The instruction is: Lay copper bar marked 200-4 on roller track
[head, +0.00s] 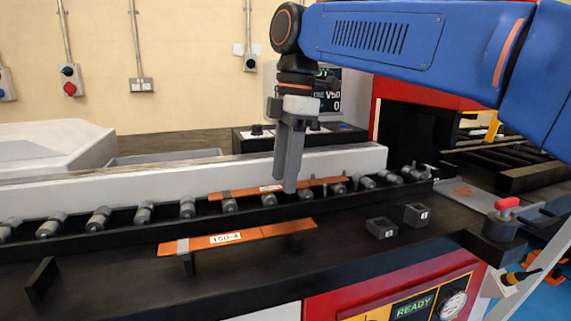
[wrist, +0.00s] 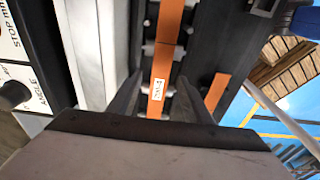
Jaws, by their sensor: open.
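A long copper bar (head: 245,191) lies along the rollers of the roller track (head: 100,220). Its white label is too small to read surely; the bar also shows in the wrist view (wrist: 170,32). My gripper (head: 286,188) points down over this bar, fingers open. In the wrist view the two fingers (wrist: 158,100) stand on either side of the bar, with no contact visible. I cannot tell how far the fingertips are above the rollers. A second copper bar (head: 265,232), labelled 150-4, rests on black supports in front of the track.
Two small dark blocks (head: 382,228) (head: 417,214) sit on the bench right of the bars. A red-handled clamp-like part (head: 507,215) stands at the bench's right end. A white rail (head: 160,182) runs behind the track. An empty black support (head: 41,279) stands at front left.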

